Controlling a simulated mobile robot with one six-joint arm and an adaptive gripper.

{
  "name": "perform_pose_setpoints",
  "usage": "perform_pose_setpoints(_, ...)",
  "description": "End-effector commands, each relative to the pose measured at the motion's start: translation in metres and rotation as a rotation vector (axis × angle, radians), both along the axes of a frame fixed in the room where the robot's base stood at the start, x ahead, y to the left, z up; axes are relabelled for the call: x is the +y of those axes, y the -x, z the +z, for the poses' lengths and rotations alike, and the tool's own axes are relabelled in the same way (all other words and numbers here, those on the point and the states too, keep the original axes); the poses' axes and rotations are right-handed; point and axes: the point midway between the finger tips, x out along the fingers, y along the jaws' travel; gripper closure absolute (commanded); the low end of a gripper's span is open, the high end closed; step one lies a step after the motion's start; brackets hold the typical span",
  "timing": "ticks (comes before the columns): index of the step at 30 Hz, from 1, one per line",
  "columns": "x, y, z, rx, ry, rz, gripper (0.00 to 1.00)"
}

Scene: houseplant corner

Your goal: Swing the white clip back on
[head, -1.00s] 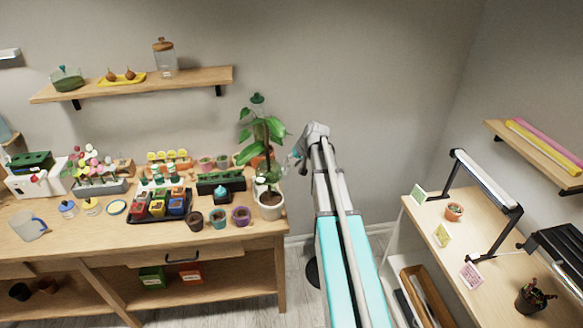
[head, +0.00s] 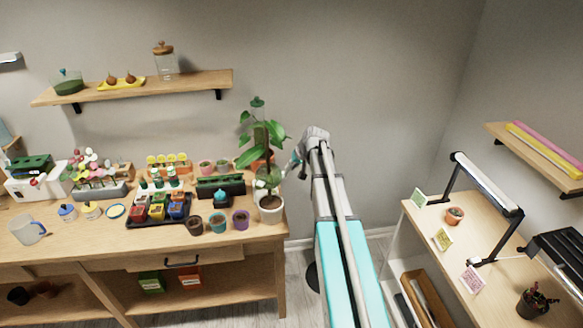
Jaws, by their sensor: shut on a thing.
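My gripper (head: 287,168) is at the right side of the plant, above the pot, reaching in from the right. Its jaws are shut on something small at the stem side. This fits the white clip, but the clip is too small and too hidden by leaves and gripper to make out clearly.
A wall shelf (head: 150,86) hangs above the bench. A second table (head: 427,215) with a lamp stands at the right, beyond a floor gap.

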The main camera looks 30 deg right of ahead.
Motion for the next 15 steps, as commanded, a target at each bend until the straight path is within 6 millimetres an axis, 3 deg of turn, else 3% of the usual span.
perform_pose_setpoints(15, 0.012, -0.003, 0.005, 0.056, 0.186, 0.003, 1.0)
